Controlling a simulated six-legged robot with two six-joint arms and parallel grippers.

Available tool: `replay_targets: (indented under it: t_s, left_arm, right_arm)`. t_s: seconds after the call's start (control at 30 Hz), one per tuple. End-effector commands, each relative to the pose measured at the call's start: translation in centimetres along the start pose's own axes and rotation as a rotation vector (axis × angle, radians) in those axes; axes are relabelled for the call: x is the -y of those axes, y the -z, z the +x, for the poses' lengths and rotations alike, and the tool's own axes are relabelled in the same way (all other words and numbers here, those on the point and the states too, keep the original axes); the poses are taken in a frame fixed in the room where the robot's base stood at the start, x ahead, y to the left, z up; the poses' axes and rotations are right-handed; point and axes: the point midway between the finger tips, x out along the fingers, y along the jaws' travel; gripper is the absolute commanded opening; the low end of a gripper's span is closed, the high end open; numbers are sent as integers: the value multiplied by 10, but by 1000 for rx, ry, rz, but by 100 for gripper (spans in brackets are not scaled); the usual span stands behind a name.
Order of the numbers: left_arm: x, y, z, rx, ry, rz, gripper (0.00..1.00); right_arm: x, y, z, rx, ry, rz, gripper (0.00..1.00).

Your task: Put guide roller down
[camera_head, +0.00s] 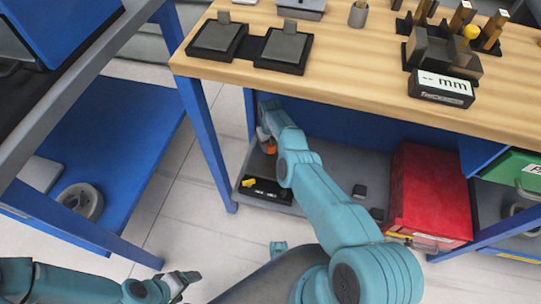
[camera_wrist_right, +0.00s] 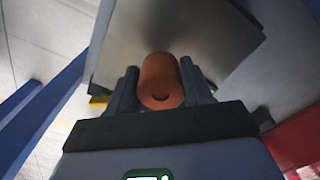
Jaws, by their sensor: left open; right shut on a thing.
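The guide roller is an orange-brown cylinder with a dark hole in its end. In the right wrist view the guide roller (camera_wrist_right: 161,82) sits between the two fingers of my right gripper (camera_wrist_right: 160,90), which is shut on it. In the head view my right arm reaches under the wooden workbench, and the roller (camera_head: 270,149) shows as a small orange patch by the right gripper (camera_head: 265,140), above the grey lower shelf (camera_head: 325,180). I cannot tell whether the roller touches a surface. My left gripper (camera_head: 188,278) is open and empty at the lower left, over the floor.
A red box (camera_head: 430,195) stands on the shelf to the right. The blue bench leg (camera_head: 208,145) is left of my right arm.

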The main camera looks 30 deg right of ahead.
Motion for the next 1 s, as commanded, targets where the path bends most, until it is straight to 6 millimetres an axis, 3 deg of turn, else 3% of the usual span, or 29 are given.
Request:
replay_targets:
  t_s: [0.23, 0.67, 0.7, 0.73, 1.0]
  left_arm:
    - [13, 1, 36, 0, 0, 0, 74]
    - [14, 1, 40, -1, 0, 0, 74]
    - [14, 1, 38, 0, 0, 0, 74]
    - [14, 1, 38, 0, 0, 0, 74]
    - [14, 1, 38, -1, 0, 0, 74]
  right_arm:
    - [0, -1, 39, 0, 0, 0, 6]
    - [0, -1, 43, 0, 0, 0, 6]
    - [0, -1, 41, 0, 0, 0, 62]
    - [0, 0, 41, 0, 0, 0, 72]
    - [0, 0, 41, 0, 0, 0, 76]
